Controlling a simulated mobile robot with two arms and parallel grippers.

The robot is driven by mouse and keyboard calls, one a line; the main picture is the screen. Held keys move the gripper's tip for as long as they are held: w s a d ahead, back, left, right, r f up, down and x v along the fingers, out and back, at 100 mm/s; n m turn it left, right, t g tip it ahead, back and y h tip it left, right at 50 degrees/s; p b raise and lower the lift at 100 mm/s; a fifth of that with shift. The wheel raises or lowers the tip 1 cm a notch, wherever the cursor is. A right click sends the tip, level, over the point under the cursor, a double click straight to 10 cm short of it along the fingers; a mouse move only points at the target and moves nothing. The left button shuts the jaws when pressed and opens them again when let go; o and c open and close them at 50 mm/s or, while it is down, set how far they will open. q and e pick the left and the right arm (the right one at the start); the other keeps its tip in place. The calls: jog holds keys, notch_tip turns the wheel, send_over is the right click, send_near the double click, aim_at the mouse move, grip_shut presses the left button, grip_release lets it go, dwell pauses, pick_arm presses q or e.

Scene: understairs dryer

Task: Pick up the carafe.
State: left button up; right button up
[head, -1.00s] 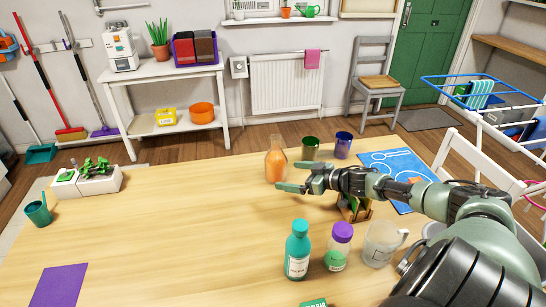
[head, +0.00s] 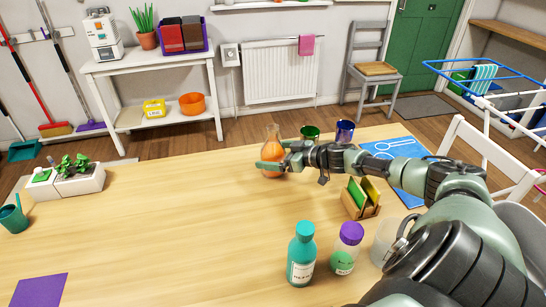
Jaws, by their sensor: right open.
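The carafe (head: 272,152) is a clear glass flask with orange contents. It stands upright near the table's far edge, in the middle of the head view. My right gripper (head: 273,156) reaches to it from the right and is open. One green fingertip crosses in front of the carafe's lower body, and the other finger is at its right side, partly hidden. I cannot tell whether the fingers touch the glass. My left gripper is not in view.
A green cup (head: 310,132) and a blue cup (head: 345,131) stand just right of the carafe. A wooden holder (head: 361,200), a teal bottle (head: 302,254) and a purple-capped jar (head: 346,248) stand nearer. The table's left middle (head: 170,220) is clear.

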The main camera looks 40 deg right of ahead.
aim_at(265, 145)
jog(key=b+x, duration=0.1)
jog(key=x, duration=0.2)
jog(key=shift+w+a+f, duration=0.1)
jog(key=shift+f, duration=0.05)
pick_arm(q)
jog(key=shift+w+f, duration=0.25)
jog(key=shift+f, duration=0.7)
pick_arm(e)
jog(key=c, duration=2.1)
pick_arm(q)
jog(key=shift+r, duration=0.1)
pick_arm(e)
jog(key=shift+w+r, duration=0.1)
jog(key=shift+r, duration=0.3)
